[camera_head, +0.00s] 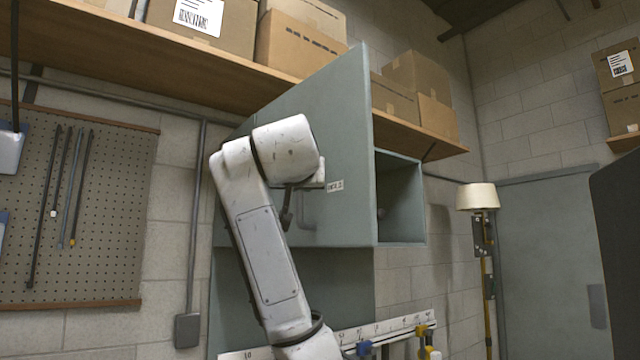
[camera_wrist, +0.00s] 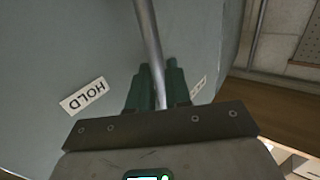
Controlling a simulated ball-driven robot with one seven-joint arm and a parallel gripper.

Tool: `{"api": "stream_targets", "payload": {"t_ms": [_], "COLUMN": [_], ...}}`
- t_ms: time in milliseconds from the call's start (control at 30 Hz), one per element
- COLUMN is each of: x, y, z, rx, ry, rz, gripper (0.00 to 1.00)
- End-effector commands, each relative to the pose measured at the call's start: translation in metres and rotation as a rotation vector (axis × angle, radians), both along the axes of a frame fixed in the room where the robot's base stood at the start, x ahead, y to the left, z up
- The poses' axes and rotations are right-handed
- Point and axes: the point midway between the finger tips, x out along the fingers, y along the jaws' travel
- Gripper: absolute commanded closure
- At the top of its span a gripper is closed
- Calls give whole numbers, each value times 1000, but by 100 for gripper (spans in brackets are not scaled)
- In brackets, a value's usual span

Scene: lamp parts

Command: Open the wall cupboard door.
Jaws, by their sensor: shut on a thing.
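The wall cupboard door (camera_head: 342,120) is a grey-green panel that stands open, swung out from the cupboard (camera_head: 401,238). Part of the cupboard's inside (camera_head: 402,198) shows to the right of the door's edge. In the wrist view the door (camera_wrist: 60,50) fills the left and middle, with a HOLD label (camera_wrist: 84,96). A metal bar handle (camera_wrist: 147,30) runs down between the dark green fingers of my gripper (camera_wrist: 155,82), which is shut on it. In the head view my white arm hides much of the grip.
A wooden shelf (camera_head: 190,59) with cardboard boxes (camera_head: 300,42) runs above and behind the door. A pegboard (camera_head: 90,210) with tools hangs at left. A lamp (camera_head: 478,197) stands at right, before a grey room door (camera_head: 545,250).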

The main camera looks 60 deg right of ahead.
Motion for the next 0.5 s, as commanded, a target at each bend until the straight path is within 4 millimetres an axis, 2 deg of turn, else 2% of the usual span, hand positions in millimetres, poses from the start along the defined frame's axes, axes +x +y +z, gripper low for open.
{"api": "stream_targets", "payload": {"t_ms": [33, 200, 500], "x": [10, 22, 31], "y": [7, 20, 29], "z": [2, 2, 2], "rx": [-5, -6, -4], "ry": [4, 5, 4], "rz": [16, 18, 16], "gripper": [100, 100, 100]}}
